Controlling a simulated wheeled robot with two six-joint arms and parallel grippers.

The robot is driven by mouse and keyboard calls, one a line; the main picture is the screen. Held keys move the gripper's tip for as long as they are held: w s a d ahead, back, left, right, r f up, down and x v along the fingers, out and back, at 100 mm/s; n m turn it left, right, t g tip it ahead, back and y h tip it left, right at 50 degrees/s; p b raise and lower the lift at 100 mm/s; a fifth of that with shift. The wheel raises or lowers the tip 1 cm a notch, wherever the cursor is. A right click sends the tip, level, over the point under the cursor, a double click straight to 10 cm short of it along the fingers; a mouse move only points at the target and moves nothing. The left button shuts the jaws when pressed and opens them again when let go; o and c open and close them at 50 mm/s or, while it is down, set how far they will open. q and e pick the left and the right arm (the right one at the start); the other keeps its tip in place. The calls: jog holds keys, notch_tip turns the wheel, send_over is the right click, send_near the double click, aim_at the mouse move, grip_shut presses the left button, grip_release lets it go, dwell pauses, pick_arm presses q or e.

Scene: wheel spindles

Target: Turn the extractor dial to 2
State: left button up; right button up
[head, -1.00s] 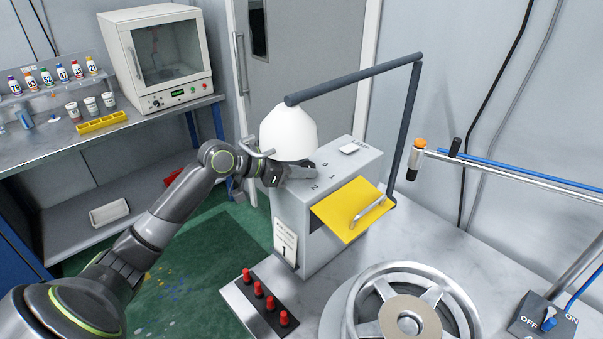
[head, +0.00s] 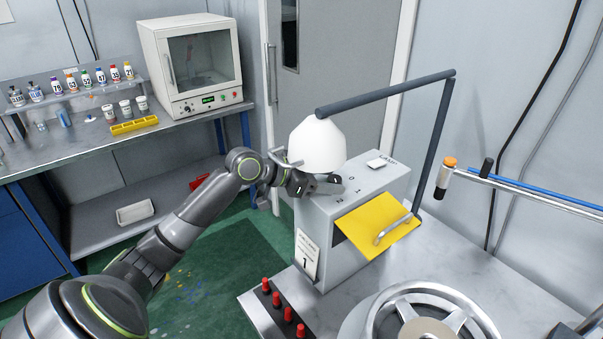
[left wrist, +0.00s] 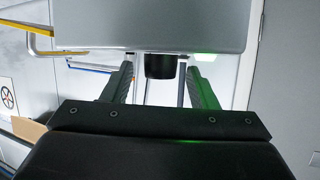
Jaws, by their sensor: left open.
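The grey extractor box (head: 325,240) has a white hood (head: 318,147) on a dark bent arm above it. Marks including 2, 1 and 0 show on the box's top. My left gripper (head: 320,184) is open at the top left edge of the box, just below the hood, and covers part of the top there. No dial shows clearly in the head view. In the left wrist view, a short black knob (left wrist: 160,66), which looks like the dial, stands between the spread fingers of my left gripper (left wrist: 163,80), with gaps on both sides. My right gripper is out of view.
A yellow flap (head: 366,228) with a metal handle slopes from the box's front. Red pegs (head: 288,313) and a spoked wheel (head: 440,305) lie in front. A rail (head: 525,190) crosses at right. A bench (head: 75,155) with a white oven (head: 195,65) stands at left.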

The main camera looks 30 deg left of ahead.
pick_arm(q)
jog(key=p+v, duration=0.7)
jog(key=v, duration=1)
jog(key=shift+r, duration=0.15)
dwell(0.4)
dwell(0.6)
